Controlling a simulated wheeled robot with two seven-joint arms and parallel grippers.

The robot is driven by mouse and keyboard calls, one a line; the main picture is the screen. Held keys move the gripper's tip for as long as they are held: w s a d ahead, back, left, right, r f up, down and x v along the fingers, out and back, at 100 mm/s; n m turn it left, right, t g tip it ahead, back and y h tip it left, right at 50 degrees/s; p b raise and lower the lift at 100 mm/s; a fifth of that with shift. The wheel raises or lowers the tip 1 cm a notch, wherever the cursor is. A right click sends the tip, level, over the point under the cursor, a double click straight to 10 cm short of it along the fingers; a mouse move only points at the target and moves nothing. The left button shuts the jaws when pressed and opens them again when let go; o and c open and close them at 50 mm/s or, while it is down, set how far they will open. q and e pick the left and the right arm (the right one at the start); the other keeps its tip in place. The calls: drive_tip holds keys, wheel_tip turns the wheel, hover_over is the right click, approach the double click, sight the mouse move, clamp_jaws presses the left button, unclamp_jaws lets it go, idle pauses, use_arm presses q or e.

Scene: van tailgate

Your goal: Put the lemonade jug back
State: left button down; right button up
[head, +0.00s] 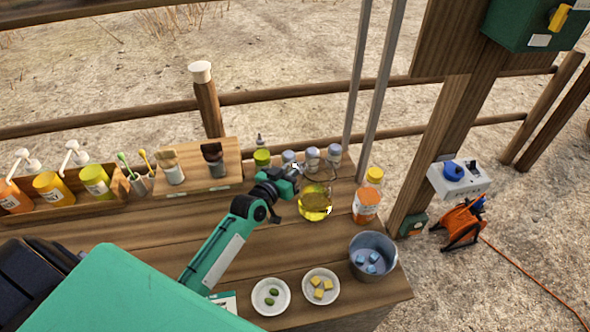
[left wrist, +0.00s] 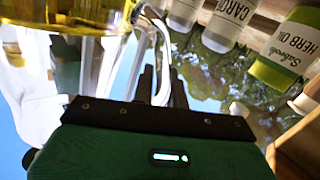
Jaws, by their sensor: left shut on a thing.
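The lemonade jug (head: 314,208), clear glass with yellow lemonade low in it, is at the right part of the wooden counter (head: 240,262), in front of the row of bottles. My left gripper (head: 297,188) is at its left side, shut on the jug's handle. In the left wrist view, the clear handle (left wrist: 163,62) crosses at the dark fingers (left wrist: 164,88), and yellow liquid shows at the upper left. I cannot tell whether the jug's base touches the counter. My right gripper is not in view.
A metal bucket (head: 374,244) and plates (head: 258,302) of food are in front. A rack (head: 120,190) stands at left.

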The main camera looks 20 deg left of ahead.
use_arm(q)
drive_tip(key=shift+w+a+f, duration=0.9)
drive_tip(key=shift+w+a, duration=0.05)
drive_tip(key=shift+w, duration=0.25)
drive_tip(key=c, duration=1.4)
unclamp_jaws()
drive_tip(key=shift+f, duration=0.15)
drive_tip(key=shift+s, duration=0.1)
drive_tip(key=shift+s, duration=0.1)
drive_tip(key=s+a+r+b, duration=0.1)
drive_tip(key=s+a+b, duration=0.1)
drive_tip(key=s, duration=0.9)
drive_tip(key=shift+s, duration=0.3)
